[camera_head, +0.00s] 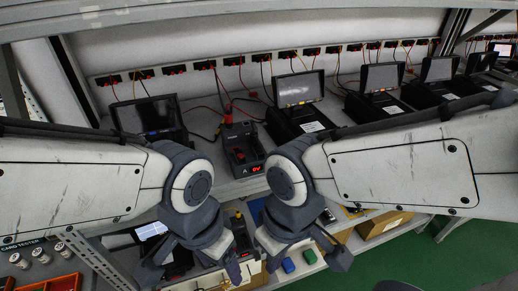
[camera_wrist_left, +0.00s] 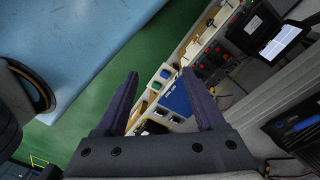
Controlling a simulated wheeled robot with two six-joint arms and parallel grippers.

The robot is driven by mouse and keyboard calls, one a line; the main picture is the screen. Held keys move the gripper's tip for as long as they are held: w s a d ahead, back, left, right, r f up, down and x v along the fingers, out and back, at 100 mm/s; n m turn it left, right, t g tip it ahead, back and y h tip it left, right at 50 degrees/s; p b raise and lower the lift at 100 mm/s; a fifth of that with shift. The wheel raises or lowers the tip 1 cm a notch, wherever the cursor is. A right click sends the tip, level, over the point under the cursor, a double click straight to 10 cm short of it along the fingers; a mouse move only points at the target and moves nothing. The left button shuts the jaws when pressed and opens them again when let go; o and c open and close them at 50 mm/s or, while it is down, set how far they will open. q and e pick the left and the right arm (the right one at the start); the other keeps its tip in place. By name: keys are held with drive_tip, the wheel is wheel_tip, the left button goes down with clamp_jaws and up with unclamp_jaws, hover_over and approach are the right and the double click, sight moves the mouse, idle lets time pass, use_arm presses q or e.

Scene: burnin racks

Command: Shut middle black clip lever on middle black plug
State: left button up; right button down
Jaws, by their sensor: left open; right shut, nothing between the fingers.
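A row of small black plugs with red and yellow wires runs along the strip on the back wall; one near the middle of the row is the black plug (camera_head: 234,61). Their clip levers are too small to make out. My left gripper (camera_head: 192,268) is open and empty, low in front of the bench and well away from the plugs. Its spread fingers (camera_wrist_left: 160,75) also show in the left wrist view, above the lower shelf. My right gripper (camera_head: 305,258) is beside it to the right, shut and empty, also far from the plugs.
A power supply (camera_head: 240,150) with a red display stands on the bench, between a dark monitor (camera_head: 148,116) and a lit-screen monitor (camera_head: 299,90). More monitors continue right. Loose wires cross the bench. A lower shelf holds a blue block (camera_head: 288,265) and boxes. An orange tray (camera_head: 50,284) is lower left.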

use_arm(q)
clamp_jaws()
idle(1.5)
